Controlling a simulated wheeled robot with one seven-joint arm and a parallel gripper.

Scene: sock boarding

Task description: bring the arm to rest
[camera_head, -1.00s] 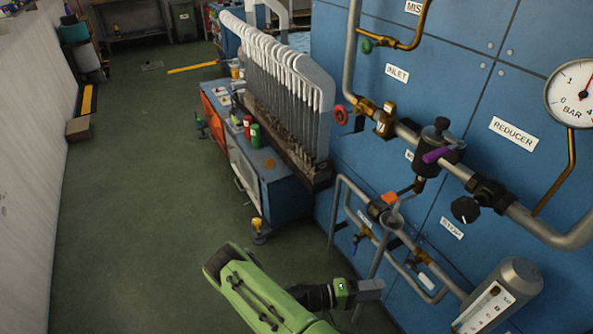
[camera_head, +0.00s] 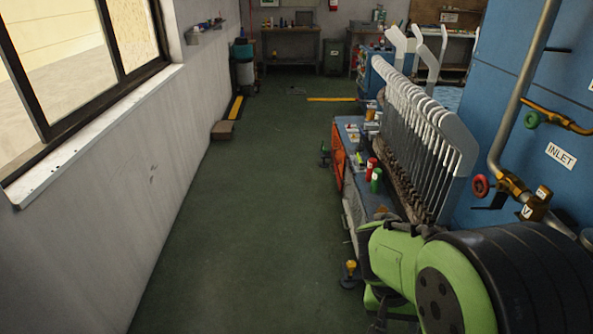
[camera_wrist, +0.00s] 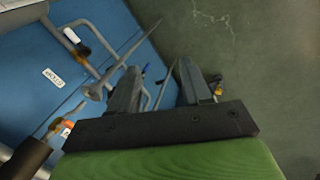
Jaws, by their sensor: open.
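My gripper (camera_wrist: 158,88) shows in the wrist view, with its two dark fingers apart and nothing between them. Beyond the fingers are grey pipes (camera_wrist: 125,55) on a blue panel (camera_wrist: 30,55) at left and the green floor (camera_wrist: 230,60) at right. In the head view my green and black arm fills the lower right corner, and the gripper itself does not show there.
A blue bench with a row of upright white-topped sock boards (camera_head: 425,115) stands right of the aisle. Red valve handwheel (camera_head: 480,187) and pipes are on the blue panel (camera_head: 550,110) at right. A small box (camera_head: 222,130) sits by the left wall.

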